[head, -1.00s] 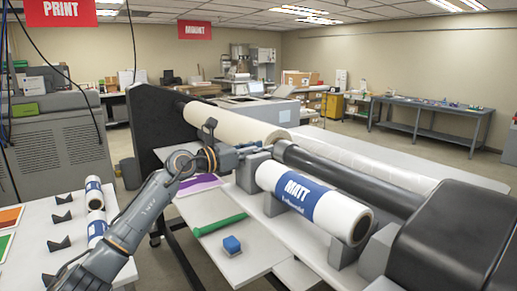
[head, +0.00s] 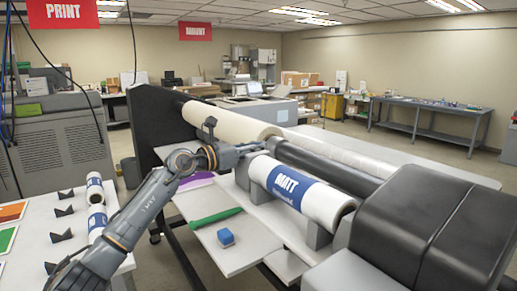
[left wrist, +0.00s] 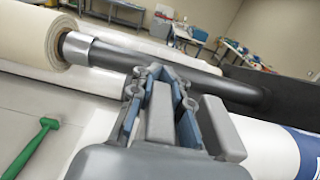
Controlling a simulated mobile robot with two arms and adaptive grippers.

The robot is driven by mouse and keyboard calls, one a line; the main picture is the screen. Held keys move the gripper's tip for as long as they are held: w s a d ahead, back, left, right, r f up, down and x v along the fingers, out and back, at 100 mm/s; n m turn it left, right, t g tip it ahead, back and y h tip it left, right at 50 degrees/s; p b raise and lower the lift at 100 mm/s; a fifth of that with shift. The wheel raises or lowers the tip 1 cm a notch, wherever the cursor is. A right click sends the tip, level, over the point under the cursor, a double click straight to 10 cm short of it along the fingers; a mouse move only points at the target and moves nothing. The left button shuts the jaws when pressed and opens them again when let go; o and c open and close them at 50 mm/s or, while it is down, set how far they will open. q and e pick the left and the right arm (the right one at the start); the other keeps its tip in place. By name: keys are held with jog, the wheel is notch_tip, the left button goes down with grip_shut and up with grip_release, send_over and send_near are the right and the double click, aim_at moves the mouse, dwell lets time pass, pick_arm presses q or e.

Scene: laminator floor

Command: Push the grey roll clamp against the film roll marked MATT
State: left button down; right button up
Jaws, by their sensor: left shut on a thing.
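The film roll marked MATT (head: 315,200), white with a blue label, lies on grey supports along the laminator. It also shows in the left wrist view (left wrist: 268,150). My left gripper (head: 243,152) is at the roll's far left end. In the left wrist view my left gripper (left wrist: 160,105) is shut on an upright grey block, the roll clamp (left wrist: 160,118). A wider grey block (left wrist: 220,130) stands just right of the fingers, beside the roll's end; I cannot tell whether it belongs to the clamp or touches the roll. My right gripper is out of view.
A cream roll (head: 228,124) sits behind my gripper, with a dark roller (head: 310,158) alongside. A green tool (head: 215,217) and a blue block (head: 225,237) lie on the front shelf. A black housing (head: 425,225) fills the right.

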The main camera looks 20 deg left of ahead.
pick_arm(q)
jog(key=shift+d+f+g, duration=0.25)
jog(key=shift+d+g, duration=0.05)
jog(key=c, duration=1.2)
grip_release()
jog(key=shift+s+r, duration=0.15)
jog(key=shift+a+r, duration=0.1)
jog(key=shift+a, duration=0.1)
jog(key=v, duration=1)
jog(key=shift+s+a+f, duration=0.1)
jog(key=shift+f, duration=0.2)
jog(key=shift+v, duration=0.8)
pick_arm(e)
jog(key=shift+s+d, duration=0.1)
